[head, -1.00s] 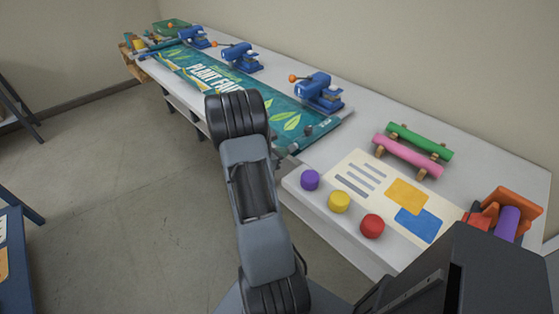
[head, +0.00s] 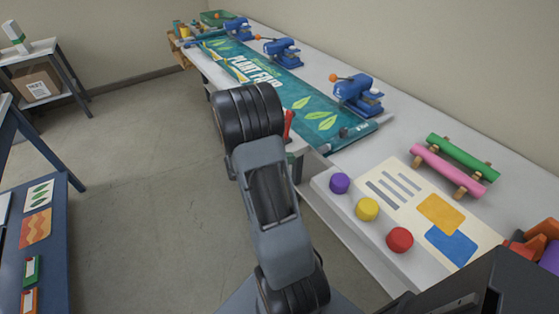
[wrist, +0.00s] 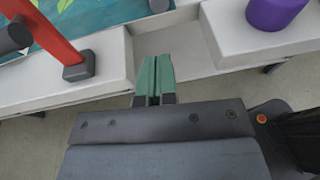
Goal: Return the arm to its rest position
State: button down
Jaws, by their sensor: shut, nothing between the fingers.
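My gripper (wrist: 155,77) shows in the wrist view with its two green fingertips together and nothing between them. It points at the front edge of the white bench, near a gap between two white raised parts. In the head view my arm stands over the floor in front of the bench, and it hides the gripper itself. A red handle (wrist: 50,32) with a dark grey end stands to the left of the fingers, apart from them; it also shows in the head view (head: 288,124) beside my arm.
The white bench (head: 335,218) runs along the wall. It carries a teal banner (head: 302,100), blue presses (head: 357,95), a purple knob (head: 339,183), a yellow knob (head: 367,209) and a red knob (head: 399,239). A blue table (head: 57,235) stands at left. Open floor lies between.

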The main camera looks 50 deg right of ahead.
jog(key=shift+v, duration=1.7)
jog(key=shift+f, duration=0.1)
